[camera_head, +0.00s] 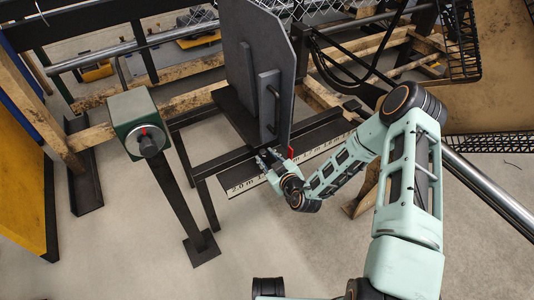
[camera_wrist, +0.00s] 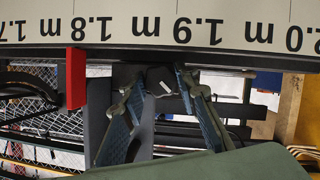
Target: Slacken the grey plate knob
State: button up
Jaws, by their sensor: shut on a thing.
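The tall grey plate (camera_head: 240,50) stands upright on a dark carriage behind the ruler strip (camera_head: 246,184). A dark knob (camera_wrist: 159,80) with a small white mark sits low at the carriage, below the ruler edge in the wrist view. My gripper (camera_head: 268,157) reaches in at the front foot of the plate. In the wrist view, my gripper's fingers (camera_wrist: 158,86) stand on either side of the knob and are shut on it. In the head view the knob is too small and covered to make out.
A red pointer (camera_head: 291,151) sits beside my gripper at the ruler; it also shows in the wrist view (camera_wrist: 76,78). A green box (camera_head: 135,120) with a round red-marked dial stands on a post at left. Wooden beams and a chainlink mesh lie behind. Floor at front left is clear.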

jog(key=n+t+h+p, duration=0.1)
jog(key=n+t+p, duration=0.1)
jog(key=n+p, duration=0.1)
jog(key=shift+n+h, duration=0.4)
dwell(0.4)
jog(key=o, duration=1.1)
jog(key=shift+f, duration=0.1)
